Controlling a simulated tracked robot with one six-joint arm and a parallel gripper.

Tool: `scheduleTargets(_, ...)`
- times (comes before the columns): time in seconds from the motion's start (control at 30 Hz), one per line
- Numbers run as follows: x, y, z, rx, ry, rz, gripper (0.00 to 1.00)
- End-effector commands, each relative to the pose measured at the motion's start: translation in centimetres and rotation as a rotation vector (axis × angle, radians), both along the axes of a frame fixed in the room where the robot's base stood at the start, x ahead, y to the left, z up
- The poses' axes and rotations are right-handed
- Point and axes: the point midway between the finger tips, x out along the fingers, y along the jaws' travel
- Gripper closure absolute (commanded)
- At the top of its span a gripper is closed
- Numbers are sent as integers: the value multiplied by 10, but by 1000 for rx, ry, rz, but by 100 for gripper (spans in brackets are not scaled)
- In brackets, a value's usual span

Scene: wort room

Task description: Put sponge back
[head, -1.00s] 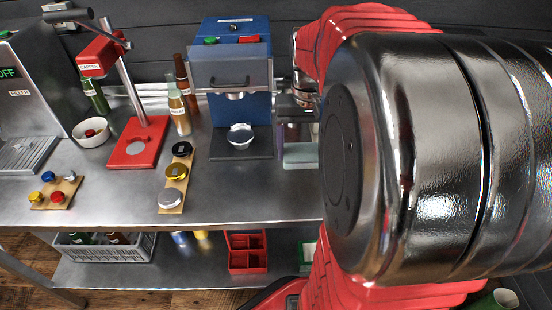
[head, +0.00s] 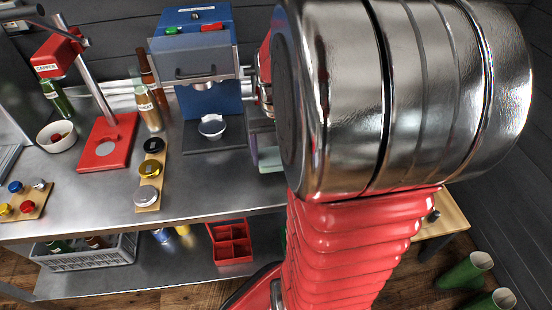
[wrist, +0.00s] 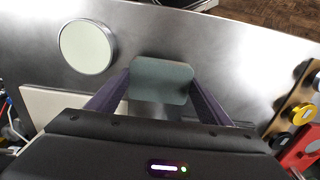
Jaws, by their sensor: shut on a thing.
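The sponge (wrist: 160,78) is a grey-green block with rounded corners. In the wrist view it sits between the two dark purple fingers of my gripper (wrist: 158,92), which is shut on it. In the head view the sponge (head: 270,160) shows as a pale green edge low beside the blue machine, with a purple finger just above it. My arm hides most of the gripper there. I cannot tell whether the sponge touches the steel bench (head: 75,180). A round pale dish with a metal rim (wrist: 88,46) lies left of the sponge in the wrist view.
A blue machine (head: 205,70) stands just left of my gripper. A board with round lids (head: 150,172), the red capper (head: 105,145) and a white bowl (head: 57,136) stand further left. A pale flat panel (wrist: 55,105) lies near the gripper. Green cups (head: 465,270) stand at lower right.

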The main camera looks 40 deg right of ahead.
Motion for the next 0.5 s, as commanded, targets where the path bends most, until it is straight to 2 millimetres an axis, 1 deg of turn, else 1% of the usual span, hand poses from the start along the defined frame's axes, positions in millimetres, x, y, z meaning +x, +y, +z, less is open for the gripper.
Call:
scheduleTargets(0.1, -1, 1, -15, 3, 5, 0, 52)
scheduleTargets(0.23, -1, 1, -30, 2, 3, 0, 52)
scheduleTargets(0.3, 0, 1, -33, 1, 2, 0, 52)
scheduleTargets(0.5, 0, 0, -33, 1, 1, 1, 52)
